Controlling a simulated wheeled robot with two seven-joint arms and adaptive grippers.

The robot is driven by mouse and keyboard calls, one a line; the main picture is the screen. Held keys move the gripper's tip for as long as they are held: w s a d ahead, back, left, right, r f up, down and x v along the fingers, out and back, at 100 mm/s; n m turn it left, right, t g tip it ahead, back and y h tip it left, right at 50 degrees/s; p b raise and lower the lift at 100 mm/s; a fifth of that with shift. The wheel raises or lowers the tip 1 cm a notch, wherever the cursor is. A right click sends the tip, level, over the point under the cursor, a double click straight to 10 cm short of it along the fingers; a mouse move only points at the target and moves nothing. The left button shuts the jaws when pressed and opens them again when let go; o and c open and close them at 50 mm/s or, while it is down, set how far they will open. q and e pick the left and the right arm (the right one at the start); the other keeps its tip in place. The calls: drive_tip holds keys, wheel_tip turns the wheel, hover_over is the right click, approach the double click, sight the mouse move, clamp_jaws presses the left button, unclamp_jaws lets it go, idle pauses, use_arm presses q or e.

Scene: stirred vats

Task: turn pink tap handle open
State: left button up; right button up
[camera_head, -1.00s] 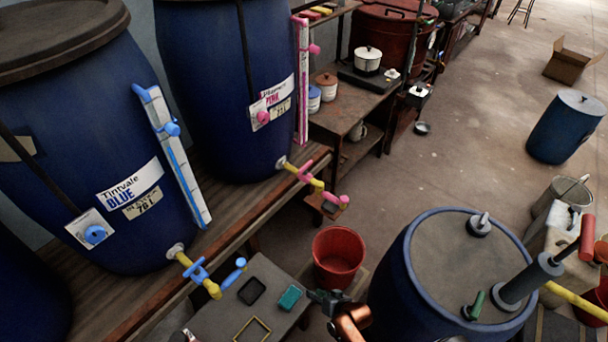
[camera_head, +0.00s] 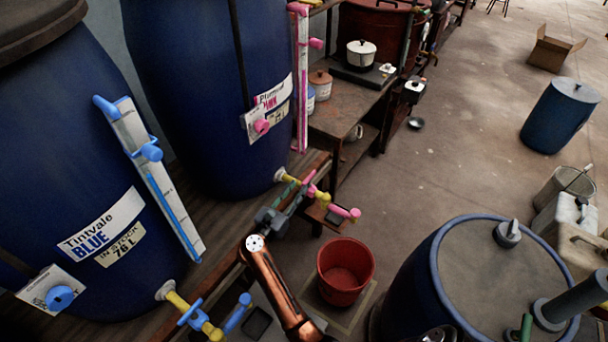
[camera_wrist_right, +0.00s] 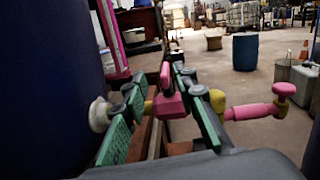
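The pink tap handle (camera_head: 309,191) sits on the yellow tap pipe of the pink vat (camera_head: 215,90), and it also shows in the right wrist view (camera_wrist_right: 170,100). The pink-tipped spout (camera_head: 345,213) reaches out to the right. My right gripper (camera_head: 297,193) is at the tap, partly covering the pipe. In the wrist view its green-padded fingers (camera_wrist_right: 160,90) stand apart, one on each side of the handle. Contact with the handle cannot be told. My left gripper is not in view.
A red bucket (camera_head: 345,270) stands below the spout. The blue vat (camera_head: 90,180) with its blue tap handle (camera_head: 190,312) is at left. A blue drum (camera_head: 500,275) stands at lower right. A shelf (camera_head: 340,120) with pots is behind the tap.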

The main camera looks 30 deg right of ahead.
sight(302, 185)
drive_tip(key=shift+m+g, duration=0.6)
drive_tip(key=shift+m, duration=0.2)
drive_tip(key=x, duration=0.4)
drive_tip(key=f+x, duration=0.1)
drive_tip(key=x, duration=0.1)
drive_tip(key=shift+d+b, duration=0.2)
drive_tip(key=shift+b, duration=0.2)
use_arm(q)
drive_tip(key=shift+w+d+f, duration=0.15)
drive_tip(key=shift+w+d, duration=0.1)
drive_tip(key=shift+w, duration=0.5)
use_arm(e)
drive_tip(key=shift+x, duration=0.75)
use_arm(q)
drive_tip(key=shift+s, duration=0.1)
use_arm(e)
drive_tip(key=shift+c, duration=0.2)
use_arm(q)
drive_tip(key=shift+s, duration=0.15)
use_arm(e)
clamp_jaws()
